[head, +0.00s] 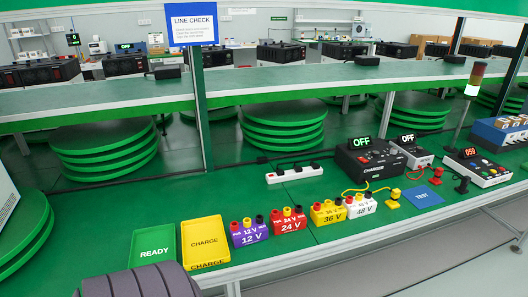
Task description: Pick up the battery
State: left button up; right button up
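No object in the head view is clearly marked as the battery. A dark grey-purple, rounded, ridged shape (140,283) is cut off by the bottom edge at left; I cannot tell whether it is the battery or part of my arm. Neither of my grippers shows. On the green bench (270,205) stand a black charger (368,160) reading OFF and coloured terminal blocks: purple 12 V (249,234), red 24 V (289,221), yellow 36 V (328,212) and white 48 V (360,205). A green READY tray (153,252) and a yellow CHARGE tray (204,241) lie left of them.
A white power strip (294,173), a blue TEST mat (422,196), a tester with buttons (479,167) and a signal tower (472,82) are on the bench. A post with a LINE CHECK sign (191,23) rises behind it. A white-sided unit (6,195) sits at far left.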

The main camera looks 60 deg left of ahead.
aim_at(360, 206)
jog(key=u, duration=1.4)
